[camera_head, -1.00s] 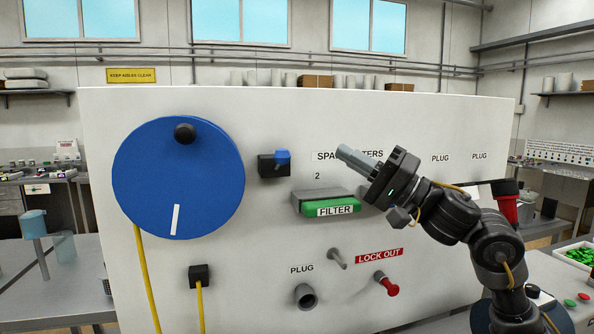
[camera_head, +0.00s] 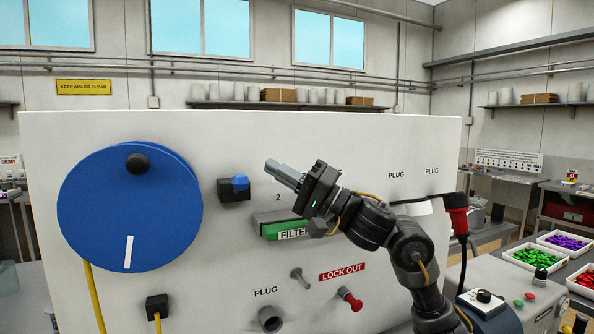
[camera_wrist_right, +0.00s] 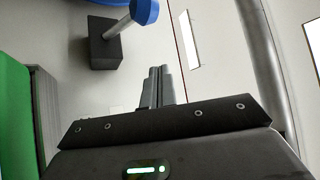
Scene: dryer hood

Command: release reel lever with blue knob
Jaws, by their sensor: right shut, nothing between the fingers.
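The reel lever's blue knob (camera_head: 240,182) sits on a black block (camera_head: 233,193) on the white panel, just right of the big blue reel (camera_head: 128,212). In the right wrist view the blue knob (camera_wrist_right: 145,11) tops a grey rod standing out from the black block (camera_wrist_right: 92,45). My right gripper (camera_head: 270,166) is shut and empty, to the right of the knob and slightly above it, apart from it. Its closed fingertips (camera_wrist_right: 158,70) also show in the right wrist view, short of the knob. My left gripper is not in view.
The green FILTER handle (camera_head: 285,230) lies just below my right gripper. A grey peg (camera_head: 300,278), the red LOCK OUT knob (camera_head: 350,298) and a PLUG socket (camera_head: 271,318) are lower on the panel. A yellow cord (camera_head: 95,300) hangs from the reel.

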